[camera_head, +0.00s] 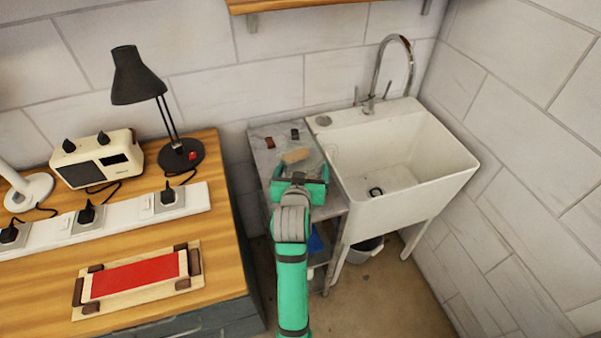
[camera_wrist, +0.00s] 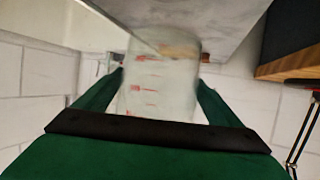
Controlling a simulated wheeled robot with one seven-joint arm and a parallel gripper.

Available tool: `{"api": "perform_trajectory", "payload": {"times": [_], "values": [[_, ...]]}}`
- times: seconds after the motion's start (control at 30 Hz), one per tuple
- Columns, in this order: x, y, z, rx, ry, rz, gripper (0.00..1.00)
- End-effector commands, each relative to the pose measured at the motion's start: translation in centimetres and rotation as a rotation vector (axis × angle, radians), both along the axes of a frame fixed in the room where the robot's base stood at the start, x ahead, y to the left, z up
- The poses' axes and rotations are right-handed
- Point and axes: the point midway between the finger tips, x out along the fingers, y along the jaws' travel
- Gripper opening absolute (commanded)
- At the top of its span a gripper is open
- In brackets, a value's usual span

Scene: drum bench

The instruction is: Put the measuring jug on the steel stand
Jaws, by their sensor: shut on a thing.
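The measuring jug (camera_wrist: 152,88) is clear with red markings and sits between the fingers of my gripper (camera_wrist: 158,95) in the wrist view. My gripper (camera_head: 301,172) is shut on it. In the head view my gripper is over the front part of the grey top of the steel stand (camera_head: 264,142), beside the sink. There the jug is hard to make out, being see-through and partly behind my gripper. The stand's top also shows in the wrist view (camera_wrist: 215,18). I cannot tell whether the jug touches it.
A tan block (camera_head: 296,155) and two small dark items (camera_head: 295,134) are on or above the stand's top. The white sink (camera_head: 400,150) adjoins on the right. The wooden bench (camera_head: 222,230) with a lamp (camera_head: 180,153), radio (camera_head: 98,160) and red-topped tray (camera_head: 190,285) is left.

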Motion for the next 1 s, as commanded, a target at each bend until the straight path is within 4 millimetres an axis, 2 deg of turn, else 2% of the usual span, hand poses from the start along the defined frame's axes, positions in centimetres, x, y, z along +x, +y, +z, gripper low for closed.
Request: {"api": "perform_trajectory", "payload": {"times": [0.33, 0.77, 0.8, 1.0], "values": [[0.3, 0.3, -3.8, 0.000, 0.001, 0.002, 0.56], [0.3, 0.4, -4.3, 0.000, 0.000, 0.003, 0.56], [0.3, 0.4, -4.3, 0.000, 0.000, 0.003, 0.98], [0.3, 0.4, -4.3, 0.000, 0.000, 0.003, 1.00]]}}
